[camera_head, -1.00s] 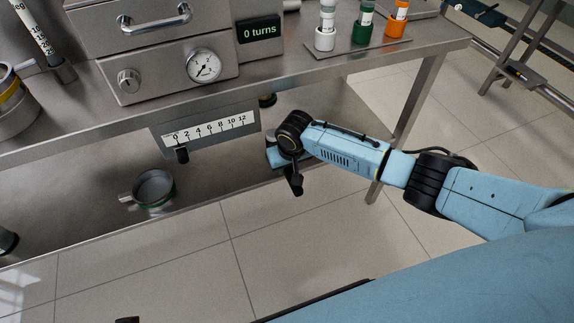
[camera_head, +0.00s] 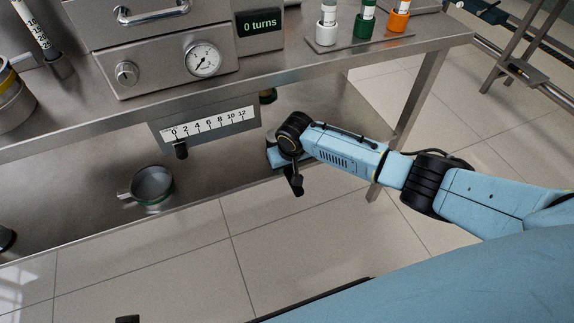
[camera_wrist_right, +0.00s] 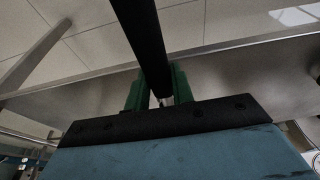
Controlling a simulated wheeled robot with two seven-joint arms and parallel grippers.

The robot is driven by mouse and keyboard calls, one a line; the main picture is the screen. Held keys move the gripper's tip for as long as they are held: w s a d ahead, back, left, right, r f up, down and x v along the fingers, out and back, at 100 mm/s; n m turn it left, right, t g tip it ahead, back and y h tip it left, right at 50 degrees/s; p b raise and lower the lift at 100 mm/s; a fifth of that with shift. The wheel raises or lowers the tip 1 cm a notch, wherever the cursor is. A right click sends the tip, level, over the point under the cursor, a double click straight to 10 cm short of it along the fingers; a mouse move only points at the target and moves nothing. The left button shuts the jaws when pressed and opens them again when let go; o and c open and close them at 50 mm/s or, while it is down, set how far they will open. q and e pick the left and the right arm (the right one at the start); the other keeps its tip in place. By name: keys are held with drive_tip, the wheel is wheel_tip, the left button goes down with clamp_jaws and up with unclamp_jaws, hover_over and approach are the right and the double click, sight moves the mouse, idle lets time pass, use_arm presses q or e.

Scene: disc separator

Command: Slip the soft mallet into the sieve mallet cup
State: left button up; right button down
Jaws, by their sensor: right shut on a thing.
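My right gripper (camera_head: 285,160) is low in front of the bench, mostly hidden behind its own wrist in the head view. In the right wrist view its green fingers (camera_wrist_right: 160,86) are shut around a thick black shaft, which I take to be the handle of the soft mallet (camera_wrist_right: 147,40). The mallet's head cannot be made out. A round grey pan with a green rim and a short handle (camera_head: 152,186) sits on the lower shelf, left of the gripper and apart from it. I cannot tell which cup is the sieve mallet cup. My left gripper is not in view.
The steel bench's front edge (camera_head: 350,53) and leg (camera_head: 408,110) are near my right arm. A numbered scale (camera_head: 208,124) hangs under the bench. A gauge (camera_head: 203,60) and several capped vials (camera_head: 363,22) are above.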

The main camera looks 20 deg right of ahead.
drive_tip(key=shift+s+f+b, duration=0.2)
drive_tip(key=shift+f, duration=0.3)
drive_tip(key=shift+s+f+b, duration=0.15)
drive_tip(key=shift+s+f, duration=0.05)
drive_tip(key=shift+f, duration=0.3)
drive_tip(key=c, duration=1.6)
unclamp_jaws()
drive_tip(key=o, duration=0.5)
drive_tip(key=shift+w+r, duration=0.1)
drive_tip(key=shift+r, duration=0.05)
